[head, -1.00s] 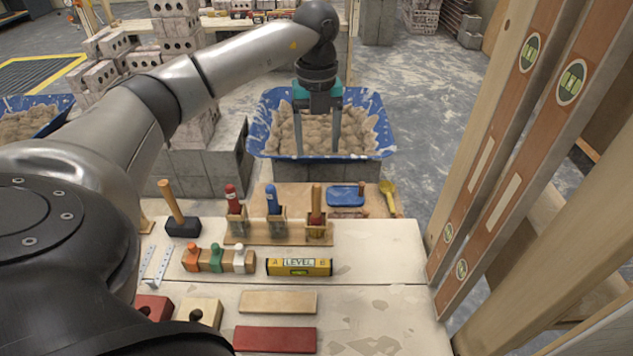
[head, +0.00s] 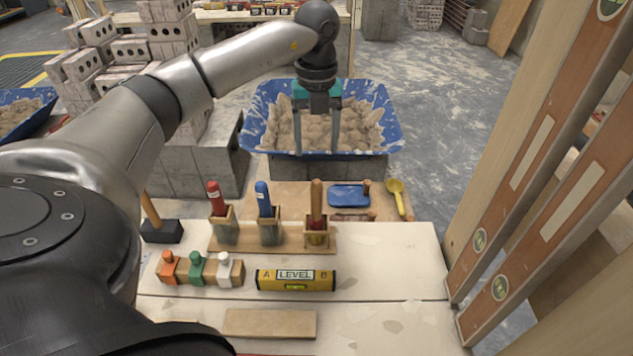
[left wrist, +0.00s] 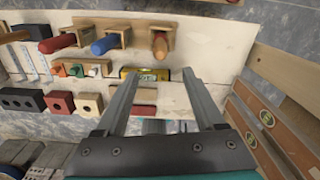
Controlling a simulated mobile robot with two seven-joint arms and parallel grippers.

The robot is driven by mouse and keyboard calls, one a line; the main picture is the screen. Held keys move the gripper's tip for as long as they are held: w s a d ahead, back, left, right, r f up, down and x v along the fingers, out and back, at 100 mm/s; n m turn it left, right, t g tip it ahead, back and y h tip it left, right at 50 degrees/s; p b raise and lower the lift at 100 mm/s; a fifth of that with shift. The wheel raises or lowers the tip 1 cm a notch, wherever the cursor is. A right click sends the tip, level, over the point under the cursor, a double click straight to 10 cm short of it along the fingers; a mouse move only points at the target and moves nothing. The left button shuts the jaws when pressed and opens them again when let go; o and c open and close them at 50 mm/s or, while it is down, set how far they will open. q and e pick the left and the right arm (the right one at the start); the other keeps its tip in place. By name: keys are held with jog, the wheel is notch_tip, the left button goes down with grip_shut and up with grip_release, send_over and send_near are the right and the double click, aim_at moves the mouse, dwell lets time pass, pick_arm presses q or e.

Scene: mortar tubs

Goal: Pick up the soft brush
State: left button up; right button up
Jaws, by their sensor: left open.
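A wooden rack (head: 290,242) on the bench holds three upright handled tools: a red-handled one (head: 214,196), a blue-handled one (head: 264,197) and a wooden-handled one (head: 316,200). Their lower ends are hidden in the rack, so I cannot tell which is the soft brush. In the left wrist view the rack's red (left wrist: 58,43), blue (left wrist: 104,45) and wooden (left wrist: 160,46) handles show at the top. My left gripper (head: 317,146) is open and empty, fingers pointing down, beyond the rack and in front of or above the mortar tub. My right gripper is not in view.
A blue tub of mortar (head: 392,140) stands on blocks behind the bench. A yellow level (head: 295,280), colored-knob blocks (head: 200,270), a mallet (head: 162,231), a blue float (head: 347,196) and a yellow scoop (head: 398,197) lie around the rack. Long levels lean (head: 545,200) at right.

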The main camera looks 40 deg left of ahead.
aim_at(316, 181)
pick_arm(q)
jog(key=shift+f, duration=0.5)
notch_tip(316, 181, down, 7)
jog(key=shift+b, duration=1.15)
notch_tip(316, 181, down, 2)
jog(key=shift+f, duration=0.15)
jog(key=shift+f+b, duration=0.15)
jog(key=shift+b, duration=0.15)
jog(key=shift+f, duration=0.35)
notch_tip(316, 181, down, 3)
jog(key=shift+b, duration=0.6)
jog(key=shift+f, duration=0.55)
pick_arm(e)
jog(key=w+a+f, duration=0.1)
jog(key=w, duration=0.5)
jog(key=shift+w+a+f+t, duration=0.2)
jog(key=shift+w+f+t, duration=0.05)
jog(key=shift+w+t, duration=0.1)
